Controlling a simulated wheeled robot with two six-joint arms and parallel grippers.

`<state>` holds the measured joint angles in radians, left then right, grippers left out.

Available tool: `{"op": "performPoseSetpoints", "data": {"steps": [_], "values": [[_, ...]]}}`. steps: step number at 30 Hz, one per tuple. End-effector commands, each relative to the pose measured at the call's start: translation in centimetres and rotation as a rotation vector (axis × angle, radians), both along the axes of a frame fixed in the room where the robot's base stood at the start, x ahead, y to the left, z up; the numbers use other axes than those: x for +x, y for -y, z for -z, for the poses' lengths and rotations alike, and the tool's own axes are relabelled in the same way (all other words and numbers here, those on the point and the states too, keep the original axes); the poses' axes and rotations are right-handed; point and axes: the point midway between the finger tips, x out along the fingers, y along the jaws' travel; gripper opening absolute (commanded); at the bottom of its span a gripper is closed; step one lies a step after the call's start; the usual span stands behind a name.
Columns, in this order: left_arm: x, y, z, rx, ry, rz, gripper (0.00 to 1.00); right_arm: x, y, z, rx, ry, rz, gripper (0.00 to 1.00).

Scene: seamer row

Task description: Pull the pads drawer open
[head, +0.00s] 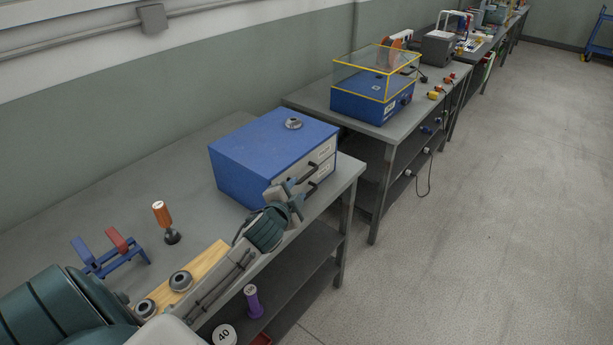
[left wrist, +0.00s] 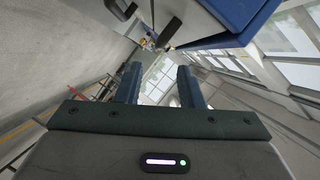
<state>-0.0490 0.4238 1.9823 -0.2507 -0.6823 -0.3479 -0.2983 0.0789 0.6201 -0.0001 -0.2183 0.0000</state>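The blue drawer cabinet (head: 240,165) stands on the near bench, with two pale drawer fronts facing right. Each has a dark bar handle, an upper one (head: 308,170) and a lower one (head: 312,187). The labels are too small to read, so I cannot tell which drawer is the pads drawer. Both drawers look closed. My left gripper (head: 294,195) is in front of the cabinet's near front corner. In the left wrist view its fingers (left wrist: 160,85) are apart with nothing between them; the cabinet (left wrist: 240,15) and a dark handle (left wrist: 172,29) lie beyond the fingertips. My right gripper is not in view.
A small metal part (head: 293,124) lies on the cabinet top. An orange-handled tool (head: 161,218), a blue-and-red stand (head: 112,250) and a wooden board (head: 205,267) with round parts are on the bench. A purple spool (head: 252,300) is below. The aisle floor at right is clear.

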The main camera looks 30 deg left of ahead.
Motion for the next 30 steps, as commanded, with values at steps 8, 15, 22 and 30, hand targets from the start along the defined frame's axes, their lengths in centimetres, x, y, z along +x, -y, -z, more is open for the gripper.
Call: {"op": "performPoseSetpoints", "data": {"steps": [8, 15, 22, 30], "values": [[4.9, -1.3, 0.8, -0.005, -0.002, -0.003, 0.34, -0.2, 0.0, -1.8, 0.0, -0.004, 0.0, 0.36], [7.8, -2.0, 1.7, -0.005, -0.003, -0.001, 0.34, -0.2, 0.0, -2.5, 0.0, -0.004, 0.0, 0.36], [8.6, -2.2, 2.0, -0.005, -0.003, -0.001, 0.34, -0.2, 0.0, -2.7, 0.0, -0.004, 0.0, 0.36], [8.6, -2.2, 2.0, -0.004, -0.003, -0.001, 0.24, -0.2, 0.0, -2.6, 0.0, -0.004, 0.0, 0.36]]}}
